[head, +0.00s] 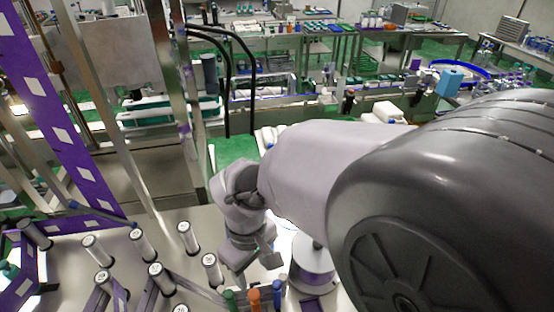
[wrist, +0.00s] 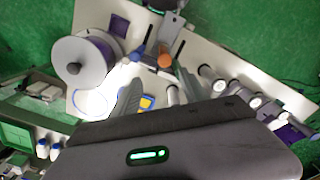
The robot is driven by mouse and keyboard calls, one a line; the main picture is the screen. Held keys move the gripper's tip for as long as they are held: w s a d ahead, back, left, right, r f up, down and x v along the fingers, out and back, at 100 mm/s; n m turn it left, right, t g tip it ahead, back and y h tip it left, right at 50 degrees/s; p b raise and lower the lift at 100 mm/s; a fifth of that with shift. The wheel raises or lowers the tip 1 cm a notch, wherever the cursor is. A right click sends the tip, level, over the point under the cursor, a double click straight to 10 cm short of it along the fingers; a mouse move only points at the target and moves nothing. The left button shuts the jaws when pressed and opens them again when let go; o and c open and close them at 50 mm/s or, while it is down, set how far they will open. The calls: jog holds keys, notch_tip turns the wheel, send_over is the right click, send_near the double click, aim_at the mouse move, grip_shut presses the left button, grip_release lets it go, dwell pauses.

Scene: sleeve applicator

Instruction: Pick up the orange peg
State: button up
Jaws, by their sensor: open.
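The orange peg (head: 254,299) stands upright at the bottom edge of the head view, between a green peg (head: 229,299) and a blue peg (head: 277,293). In the wrist view, the orange peg (wrist: 165,61) shows its round top beyond the fingertips, roughly between their lines. My gripper (head: 258,262) is open and empty, behind and above the pegs in the head view. Its two fingers also show in the wrist view (wrist: 160,82), apart from the orange peg. The lower part of the peg is cut off in the head view.
Several grey cylinders with white tops (head: 188,238) stand on the table left of my gripper. A spool with a white disc (wrist: 82,62) and purple roll stands close by. A purple post (head: 52,110) and metal frame rise at left.

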aim_at(254, 293)
jog(key=f+b, duration=0.1)
jog(key=f, duration=0.2)
jog(key=f+b, duration=0.1)
jog(key=f, duration=0.2)
jog(key=s+f+b, duration=0.1)
jog(key=f, duration=0.3)
jog(key=shift+s+a+f, duration=0.1)
jog(key=shift+a, duration=0.05)
notch_tip(254, 293, down, 6)
jog(key=b, duration=0.2)
jog(key=shift+b, duration=0.35)
grip_shut()
